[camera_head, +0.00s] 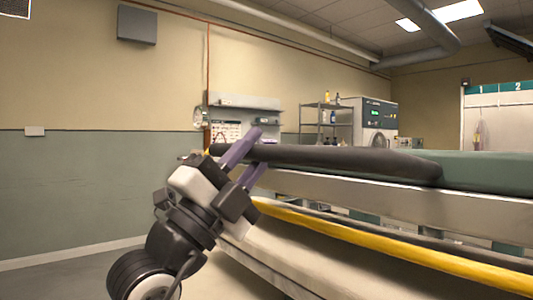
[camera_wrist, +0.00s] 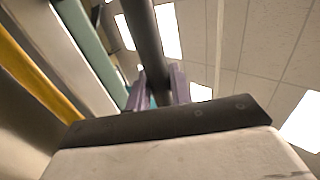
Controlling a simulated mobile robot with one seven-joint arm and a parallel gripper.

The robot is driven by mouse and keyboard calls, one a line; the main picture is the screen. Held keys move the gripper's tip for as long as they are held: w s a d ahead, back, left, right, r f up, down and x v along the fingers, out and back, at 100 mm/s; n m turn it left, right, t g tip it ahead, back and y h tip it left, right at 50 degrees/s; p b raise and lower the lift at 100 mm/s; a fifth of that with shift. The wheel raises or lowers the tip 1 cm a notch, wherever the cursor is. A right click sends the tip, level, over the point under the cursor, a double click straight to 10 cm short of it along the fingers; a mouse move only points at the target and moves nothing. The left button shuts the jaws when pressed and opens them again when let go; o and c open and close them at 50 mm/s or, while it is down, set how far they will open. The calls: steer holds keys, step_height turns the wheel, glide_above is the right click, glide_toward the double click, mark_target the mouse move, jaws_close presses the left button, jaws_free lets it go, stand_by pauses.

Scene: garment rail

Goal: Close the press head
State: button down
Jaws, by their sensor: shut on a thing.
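My gripper (camera_head: 249,152) has two purple fingers shut around the left end of a dark rounded bar (camera_head: 340,158). In the wrist view the bar (camera_wrist: 145,30) runs between the fingers of my gripper (camera_wrist: 160,88). The bar lies along the near edge of a long pale slab (camera_head: 390,198) with a green top (camera_head: 490,172), which looks like the press head. A pale lower surface (camera_head: 315,262) slopes beneath it. I cannot tell the head's exact angle, as most of the press runs out of view to the right.
A yellow bar (camera_head: 400,250) runs under the slab, close to my gripper. Behind stand a metal shelf rack (camera_head: 325,120) with bottles and a grey machine (camera_head: 373,122). The floor at the left (camera_head: 60,280) is clear up to the wall.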

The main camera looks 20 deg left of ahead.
step_height(320, 180, down, 14)
steer(key=s+a+t+b, duration=0.1)
steer(key=s+b, duration=0.1)
steer(key=b, duration=1)
steer(key=shift+a+f+h, duration=0.15)
steer(key=shift+h, duration=0.25)
steer(key=c, duration=1.4)
jaws_free()
steer(key=shift+w+f, duration=0.1)
steer(key=shift+f, duration=0.05)
steer(key=shift+o, duration=0.5)
steer(key=shift+a, duration=0.1)
steer(key=s+a+f+p, duration=0.1)
steer(key=s+a+f, duration=0.1)
steer(key=s+a, duration=0.6)
steer(key=s, duration=0.3)
steer(key=shift+s, duration=0.2)
